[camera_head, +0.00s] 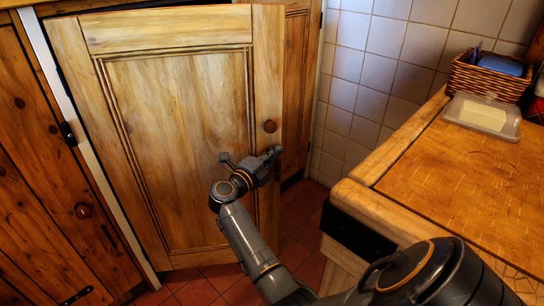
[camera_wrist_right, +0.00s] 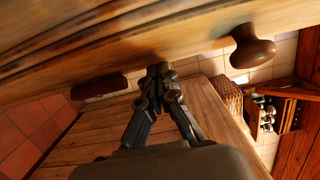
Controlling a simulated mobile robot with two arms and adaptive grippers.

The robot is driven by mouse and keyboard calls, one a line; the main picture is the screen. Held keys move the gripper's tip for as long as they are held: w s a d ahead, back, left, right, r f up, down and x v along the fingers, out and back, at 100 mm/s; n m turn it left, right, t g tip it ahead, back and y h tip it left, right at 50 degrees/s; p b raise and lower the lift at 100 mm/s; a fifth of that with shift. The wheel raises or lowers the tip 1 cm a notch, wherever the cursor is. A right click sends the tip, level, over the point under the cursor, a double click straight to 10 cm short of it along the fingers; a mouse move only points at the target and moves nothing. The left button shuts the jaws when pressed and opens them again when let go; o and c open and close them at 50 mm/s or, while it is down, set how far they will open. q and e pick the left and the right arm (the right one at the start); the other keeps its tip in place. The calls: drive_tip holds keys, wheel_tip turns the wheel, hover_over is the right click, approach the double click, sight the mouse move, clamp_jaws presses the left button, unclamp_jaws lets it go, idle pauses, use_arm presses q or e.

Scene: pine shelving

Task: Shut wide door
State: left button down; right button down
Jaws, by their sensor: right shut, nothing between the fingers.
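The wide door (camera_head: 180,130) is a pale wooden panel door that stands ajar, with a dark gap along its top edge. Its round brown knob (camera_head: 270,126) is near the right edge. My right gripper (camera_head: 277,153) is shut and empty, just below the knob and close to the door face. In the right wrist view, the shut fingertips (camera_wrist_right: 163,70) are at or very near the door surface (camera_wrist_right: 150,35); I cannot tell if they touch. The knob (camera_wrist_right: 252,45) is to their right there. My left gripper is not in view.
A wooden counter (camera_head: 450,180) stands at the right, with a butter dish (camera_head: 483,114) and a wicker basket (camera_head: 490,75) on it. A darker wooden door (camera_head: 50,170) is at the left. Red floor tiles (camera_head: 300,225) show between door and counter.

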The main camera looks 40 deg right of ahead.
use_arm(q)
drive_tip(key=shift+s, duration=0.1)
use_arm(e)
drive_tip(key=shift+s+d+r, duration=0.15)
drive_tip(key=shift+s, duration=0.05)
